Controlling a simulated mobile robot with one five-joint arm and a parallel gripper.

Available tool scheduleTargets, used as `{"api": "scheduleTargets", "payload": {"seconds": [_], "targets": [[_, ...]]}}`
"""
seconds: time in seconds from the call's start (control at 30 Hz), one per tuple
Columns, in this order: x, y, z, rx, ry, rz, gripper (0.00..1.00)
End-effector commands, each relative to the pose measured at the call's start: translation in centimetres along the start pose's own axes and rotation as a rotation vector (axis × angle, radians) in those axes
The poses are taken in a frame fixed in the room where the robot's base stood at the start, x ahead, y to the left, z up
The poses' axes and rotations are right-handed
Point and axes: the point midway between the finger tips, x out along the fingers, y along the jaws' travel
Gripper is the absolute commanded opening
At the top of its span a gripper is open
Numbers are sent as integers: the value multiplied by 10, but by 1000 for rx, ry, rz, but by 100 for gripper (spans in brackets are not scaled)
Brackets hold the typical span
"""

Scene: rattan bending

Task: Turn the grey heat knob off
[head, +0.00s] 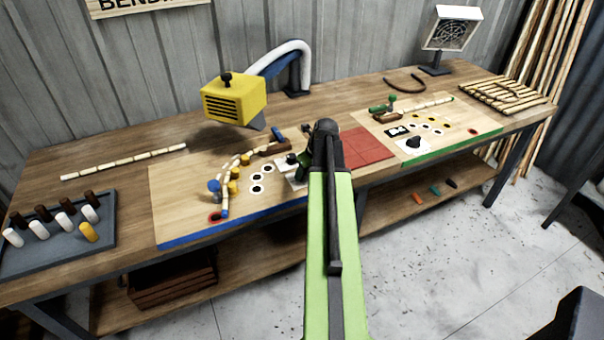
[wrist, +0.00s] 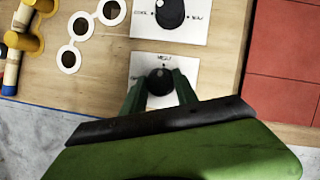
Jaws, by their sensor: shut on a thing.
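The dark grey heat knob (wrist: 160,82) sits on a small white plate (wrist: 139,66) in the wrist view, with a short blurred label above it. My gripper (wrist: 159,90) has one green finger on each side of the knob and is shut on it. In the head view my gripper (head: 302,173) is down at the front of the left board, and my arm and fingers hide the knob there. I cannot tell which way the knob's pointer is set.
A larger black knob (wrist: 170,12) on its own white plate lies just beyond. Red tiles (wrist: 284,55) lie to the right, and white rings (wrist: 80,26) and yellow pegs (wrist: 24,42) to the left. A yellow heater (head: 234,100) overhangs the board (head: 175,200).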

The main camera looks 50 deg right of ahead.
Motion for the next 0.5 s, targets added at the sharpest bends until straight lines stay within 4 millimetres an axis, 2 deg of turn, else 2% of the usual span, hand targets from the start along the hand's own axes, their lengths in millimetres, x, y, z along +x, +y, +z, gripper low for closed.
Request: {"api": "scheduleTargets", "payload": {"seconds": [0.5], "targets": [[0, -5, 5, -402, -9, 166, 0]]}}
